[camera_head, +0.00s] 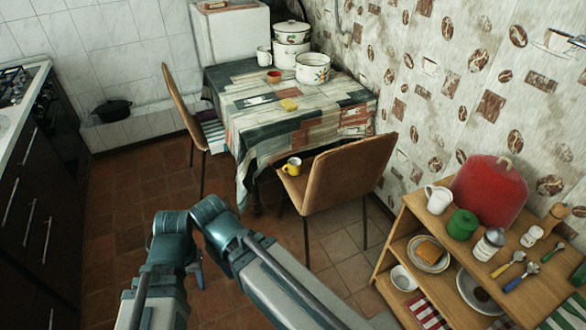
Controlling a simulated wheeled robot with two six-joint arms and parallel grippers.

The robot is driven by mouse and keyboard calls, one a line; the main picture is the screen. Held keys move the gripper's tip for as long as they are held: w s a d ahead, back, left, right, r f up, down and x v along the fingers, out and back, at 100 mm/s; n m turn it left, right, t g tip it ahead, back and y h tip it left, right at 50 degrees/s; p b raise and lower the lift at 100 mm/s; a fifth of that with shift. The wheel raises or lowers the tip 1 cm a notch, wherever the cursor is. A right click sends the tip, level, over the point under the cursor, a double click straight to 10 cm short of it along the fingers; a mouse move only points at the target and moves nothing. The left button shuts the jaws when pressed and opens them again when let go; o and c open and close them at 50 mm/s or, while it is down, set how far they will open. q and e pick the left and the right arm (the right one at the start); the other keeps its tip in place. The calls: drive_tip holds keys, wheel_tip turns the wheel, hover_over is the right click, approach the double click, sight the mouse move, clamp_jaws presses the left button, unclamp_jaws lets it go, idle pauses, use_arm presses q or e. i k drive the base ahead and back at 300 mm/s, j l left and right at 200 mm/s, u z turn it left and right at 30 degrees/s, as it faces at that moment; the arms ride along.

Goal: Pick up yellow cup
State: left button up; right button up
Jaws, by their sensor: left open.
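The yellow cup (292,166) stands on the seat of the brown chair (346,178) at the near side of the table. My left gripper (198,276) is low in the view, mostly hidden by my arm links, with only a small bluish part showing. It is open, to the left of and nearer than the cup, and not touching it. My right gripper is not in view.
The table (262,130) carries white pots (312,68), a red bowl (273,77) and a yellow sponge-like block (288,104). A second chair (182,104) stands left. Tiled floor (125,190) is free at left.

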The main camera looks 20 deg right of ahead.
sight(294, 164)
drive_tip(key=i+l, duration=0.15)
drive_tip(key=i, duration=0.7)
drive_tip(key=i+l+z, duration=0.15)
drive_tip(key=i, duration=0.75)
